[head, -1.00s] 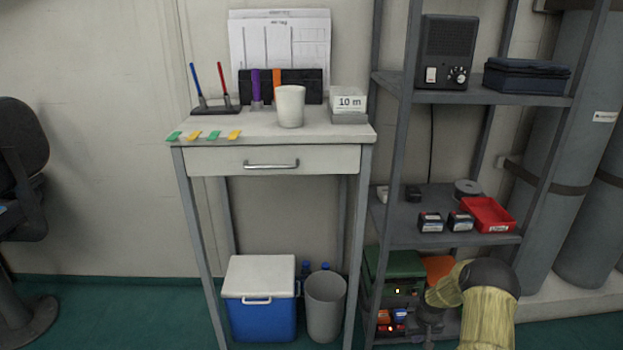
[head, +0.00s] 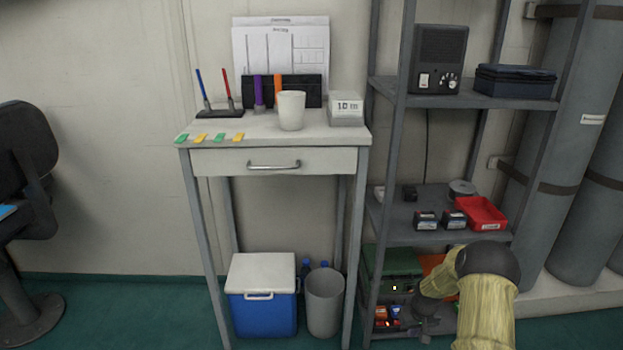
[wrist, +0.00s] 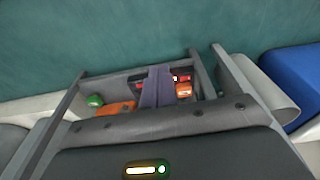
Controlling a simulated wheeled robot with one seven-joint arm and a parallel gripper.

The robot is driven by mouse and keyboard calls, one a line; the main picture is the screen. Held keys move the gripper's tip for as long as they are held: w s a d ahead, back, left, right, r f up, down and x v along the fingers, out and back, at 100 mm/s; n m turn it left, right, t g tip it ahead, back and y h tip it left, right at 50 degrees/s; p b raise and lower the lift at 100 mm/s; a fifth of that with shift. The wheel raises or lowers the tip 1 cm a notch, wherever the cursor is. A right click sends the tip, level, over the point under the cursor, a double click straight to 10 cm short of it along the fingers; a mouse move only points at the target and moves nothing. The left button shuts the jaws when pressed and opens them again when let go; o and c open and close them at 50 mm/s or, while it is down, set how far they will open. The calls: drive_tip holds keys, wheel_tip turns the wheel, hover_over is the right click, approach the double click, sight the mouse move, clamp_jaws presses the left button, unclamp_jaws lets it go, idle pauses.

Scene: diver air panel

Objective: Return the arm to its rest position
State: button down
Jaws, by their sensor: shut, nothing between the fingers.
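My gripper (head: 424,326) is low at the right in the head view, in front of the bottom of the grey shelf unit (head: 440,238). My arm bends down to it in a yellowish sleeve with a dark joint. In the wrist view, my gripper's fingers (wrist: 157,73) are together and empty. They point down over the bottom shelf and hide part of what lies there. Small orange and red items (wrist: 183,90) show beside the fingers.
A grey bin (head: 324,302) and a blue cooler (head: 263,314) stand under the desk (head: 272,161), left of my gripper. A green case (head: 377,262) and a red tray (head: 483,214) are on the shelves. Grey cylinders (head: 560,150) stand at right.

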drive_tip(key=s+a+r+p, duration=0.2)
drive_tip(key=s+a+r, duration=0.1)
drive_tip(key=r, duration=0.5)
drive_tip(key=s+a+r+p, duration=0.2)
drive_tip(key=s+a+r, duration=0.1)
drive_tip(key=r, duration=0.5)
drive_tip(key=s+a+r+p, duration=0.3)
drive_tip(key=r, duration=0.5)
drive_tip(key=s+a+r+p, duration=0.3)
drive_tip(key=s+r, duration=0.5)
drive_tip(key=s, duration=0.1)
drive_tip(key=s+a+r+p, duration=0.3)
drive_tip(key=s+r, duration=0.4)
drive_tip(key=s, duration=0.1)
wheel_tip(320, 180, up, 38)
drive_tip(key=p, duration=3.7)
drive_tip(key=shift+s+a+m+t, duration=0.2)
drive_tip(key=shift+m+t, duration=0.1)
drive_tip(key=shift+t, duration=0.1)
drive_tip(key=shift+f, duration=0.1)
drive_tip(key=shift+w, duration=0.1)
